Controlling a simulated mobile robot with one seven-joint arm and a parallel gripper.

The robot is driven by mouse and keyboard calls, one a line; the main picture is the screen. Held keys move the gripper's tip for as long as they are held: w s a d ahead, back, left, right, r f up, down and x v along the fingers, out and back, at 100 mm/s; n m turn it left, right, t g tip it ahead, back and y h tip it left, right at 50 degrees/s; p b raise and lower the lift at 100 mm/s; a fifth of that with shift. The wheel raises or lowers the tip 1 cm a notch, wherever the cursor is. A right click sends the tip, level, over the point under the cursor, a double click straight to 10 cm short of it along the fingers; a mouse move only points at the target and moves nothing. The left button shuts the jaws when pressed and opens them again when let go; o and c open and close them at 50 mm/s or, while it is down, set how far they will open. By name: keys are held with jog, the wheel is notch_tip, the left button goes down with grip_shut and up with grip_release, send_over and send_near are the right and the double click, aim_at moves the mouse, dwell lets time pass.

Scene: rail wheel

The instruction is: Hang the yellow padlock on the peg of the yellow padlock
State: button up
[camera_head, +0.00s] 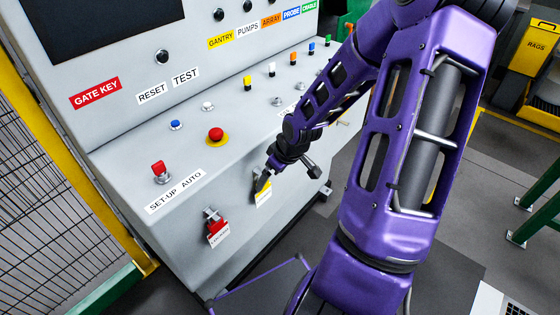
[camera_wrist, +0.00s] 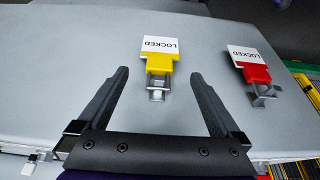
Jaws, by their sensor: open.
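The yellow padlock (camera_wrist: 159,64) bears a white LOCKED label and hangs against the console's front face. It also shows, partly hidden by my gripper, in the head view (camera_head: 264,198). In the wrist view, which sees it upside down, its metal shackle lies at a small grey metal peg bracket (camera_wrist: 157,95); the padlock seems to hang there, though the exact contact is too small to tell. My gripper (camera_wrist: 160,75) is open, its fingers on either side of the padlock with gaps on both sides. In the head view my gripper (camera_head: 264,181) is at the front face.
A red padlock (camera_wrist: 256,73) with a LOCKED label hangs on its own bracket beside the yellow one; it also shows in the head view (camera_head: 217,229). The sloping console panel (camera_head: 240,125) with knobs and buttons stands above. A yellow-framed mesh fence (camera_head: 45,150) stands at left.

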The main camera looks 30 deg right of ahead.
jog(key=v, duration=0.7)
jog(key=shift+r, duration=0.2)
jog(key=shift+s, duration=0.1)
